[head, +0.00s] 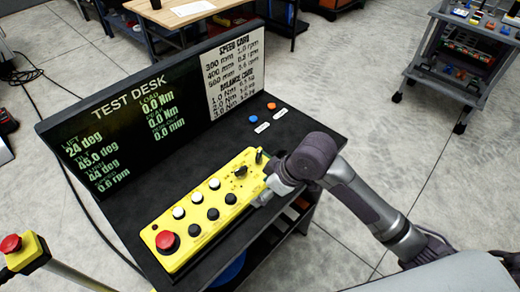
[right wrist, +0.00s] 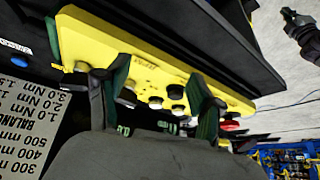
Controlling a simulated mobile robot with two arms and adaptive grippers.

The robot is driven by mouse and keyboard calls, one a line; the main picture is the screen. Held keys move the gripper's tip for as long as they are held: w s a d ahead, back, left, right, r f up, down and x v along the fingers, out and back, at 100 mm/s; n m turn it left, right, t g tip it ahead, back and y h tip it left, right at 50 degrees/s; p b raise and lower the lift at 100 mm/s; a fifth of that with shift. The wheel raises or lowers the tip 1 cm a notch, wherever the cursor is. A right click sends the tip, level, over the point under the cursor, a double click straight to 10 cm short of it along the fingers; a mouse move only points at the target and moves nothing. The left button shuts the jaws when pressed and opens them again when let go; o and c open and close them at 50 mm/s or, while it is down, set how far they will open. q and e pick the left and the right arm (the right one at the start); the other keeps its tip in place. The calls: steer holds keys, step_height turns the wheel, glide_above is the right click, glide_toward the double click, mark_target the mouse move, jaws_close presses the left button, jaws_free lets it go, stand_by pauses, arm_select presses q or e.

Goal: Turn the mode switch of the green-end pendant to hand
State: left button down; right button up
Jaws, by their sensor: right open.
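A yellow pendant (head: 205,240) lies on the black test desk, with a red mushroom button (head: 167,241) at its near left end and several black and white buttons along it. A black rotary knob (head: 240,172) and a small upright black part (head: 259,157) are near its far end. I cannot read the switch position, and no green end shows. My right gripper (head: 268,191) is open at the pendant's far right end, partly covering it. In the right wrist view, the open right gripper's fingers (right wrist: 150,95) stand apart in front of the yellow pendant (right wrist: 150,66). My left gripper is not in view.
The desk (head: 125,211) has a display panel (head: 130,120) and a card (head: 236,72) along its back. Blue (head: 253,119) and orange (head: 271,106) buttons sit at the right. A red stop button (head: 11,243) stands on a post at the left. A wheeled cart (head: 455,65) is far right.

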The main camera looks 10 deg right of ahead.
steer(key=n, duration=0.2)
glide_toward(259, 154)
steer(key=s+a+f, duration=0.2)
steer(key=s+a, duration=0.1)
steer(key=w+d+r+g, duration=0.1)
steer(key=w+d+r, duration=0.25)
steer(key=r, duration=0.35)
steer(key=shift+n+h, duration=0.3)
steer(key=p+x, duration=0.1)
steer(key=x, duration=0.3)
steer(key=p+x, duration=0.1)
steer(key=x, duration=0.4)
steer(key=p+x, duration=0.1)
steer(key=x, duration=0.3)
steer(key=shift+s+d+f, duration=0.15)
steer(key=shift+d+f, duration=0.05)
steer(key=shift+f, duration=0.3)
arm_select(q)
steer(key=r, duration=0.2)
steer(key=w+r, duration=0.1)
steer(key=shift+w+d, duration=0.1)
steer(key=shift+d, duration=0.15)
arm_select(e)
steer(key=shift+c, duration=0.2)
steer(key=c, duration=1.1)
